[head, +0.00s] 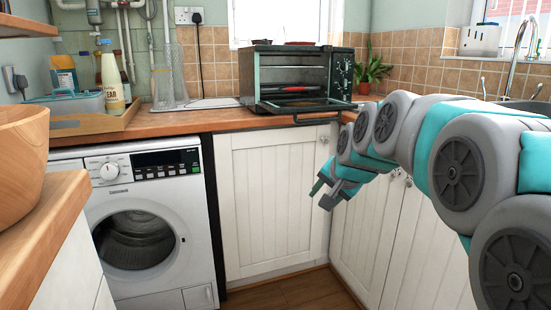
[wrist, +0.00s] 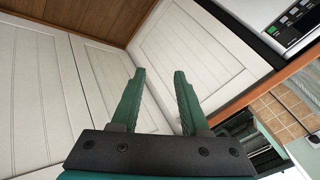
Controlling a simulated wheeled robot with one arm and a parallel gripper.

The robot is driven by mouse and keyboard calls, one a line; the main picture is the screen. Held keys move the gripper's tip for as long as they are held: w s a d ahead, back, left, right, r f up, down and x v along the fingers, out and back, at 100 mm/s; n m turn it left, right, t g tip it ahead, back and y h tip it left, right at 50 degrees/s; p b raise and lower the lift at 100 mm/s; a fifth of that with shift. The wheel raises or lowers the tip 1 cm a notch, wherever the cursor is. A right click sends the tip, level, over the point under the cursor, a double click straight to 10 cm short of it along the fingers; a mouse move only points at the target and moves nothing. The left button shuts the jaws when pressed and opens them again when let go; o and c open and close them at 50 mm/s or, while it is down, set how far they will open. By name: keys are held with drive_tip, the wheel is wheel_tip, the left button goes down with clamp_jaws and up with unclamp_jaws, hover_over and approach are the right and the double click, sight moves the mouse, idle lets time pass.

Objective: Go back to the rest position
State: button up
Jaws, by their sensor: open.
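My gripper (head: 325,193) hangs in front of the white cupboard door (head: 268,200), below the worktop, in the head view. In the wrist view my gripper (wrist: 158,85) shows two green fingers spread apart, with nothing between them. The fingers point towards white panelled doors and the wooden floor. My arm reaches in from the right of the head view.
A toaster oven (head: 293,75) with its door lowered stands on the wooden worktop (head: 180,119). A washing machine (head: 150,220) is at the left. A wooden bowl (head: 22,148) sits on the near left counter. A tap (head: 515,55) is at the right. Some floor (head: 305,291) is clear.

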drive_tip(key=s+d+f+n+g, duration=0.1)
drive_tip(key=s+f, duration=0.5)
drive_tip(key=s, duration=0.7)
drive_tip(key=s+d+f+n+g+h, duration=0.1)
drive_tip(key=s+f+n+g, duration=0.3)
drive_tip(key=s, duration=0.9)
drive_tip(key=s+d+f+n+g+h, duration=0.1)
drive_tip(key=s+f+g, duration=0.3)
drive_tip(key=s+f, duration=0.5)
drive_tip(key=s+d+n, duration=0.1)
drive_tip(key=s, duration=0.3)
drive_tip(key=shift+s+f+g, duration=0.3)
drive_tip(key=shift+s, duration=0.05)
drive_tip(key=shift+c, duration=0.4)
